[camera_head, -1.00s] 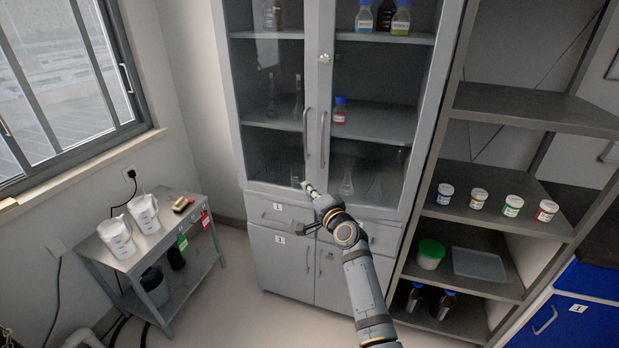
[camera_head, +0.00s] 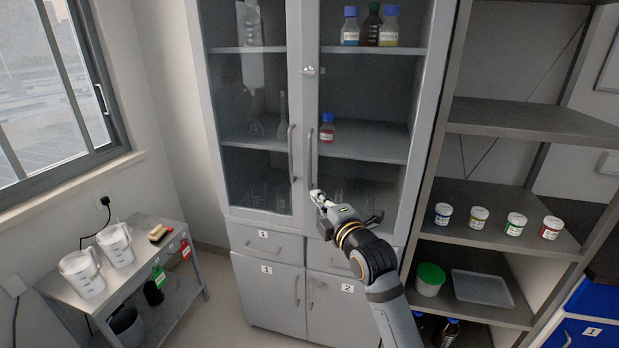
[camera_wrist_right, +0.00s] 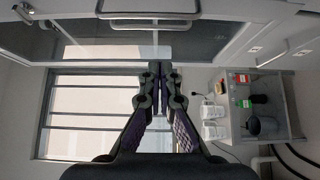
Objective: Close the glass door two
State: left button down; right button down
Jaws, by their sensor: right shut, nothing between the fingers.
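Glass door two seems to be the right-hand glass door (camera_head: 362,104) of the grey cabinet, with an upright bar handle (camera_head: 311,150) on its left edge. It looks flush or nearly flush with the left glass door (camera_head: 252,125); I cannot tell if a small gap is left. My right gripper (camera_head: 317,195) is shut and empty, at the lower end of this handle and in front of the door's bottom left corner. In the right wrist view its fingers (camera_wrist_right: 155,68) are together, below a bar handle (camera_wrist_right: 148,20); contact is unclear. My left gripper is out of view.
Drawers and lower doors (camera_head: 268,291) lie below the glass doors. An open grey shelf unit (camera_head: 532,122) with small jars stands close on the right. A metal trolley (camera_head: 130,262) with two white jugs stands at left under the window. Floor between trolley and cabinet is clear.

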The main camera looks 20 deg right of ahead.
jog(key=w+p, duration=0.1)
jog(key=w, duration=0.6)
jog(key=w+d+p, duration=0.1)
jog(key=w, duration=0.2)
jog(key=shift+w+d+p, duration=0.1)
jog(key=shift+w+p, duration=0.2)
jog(key=shift+p, duration=0.05)
jog(key=shift+w+d, duration=0.25)
jog(key=shift+w, duration=0.05)
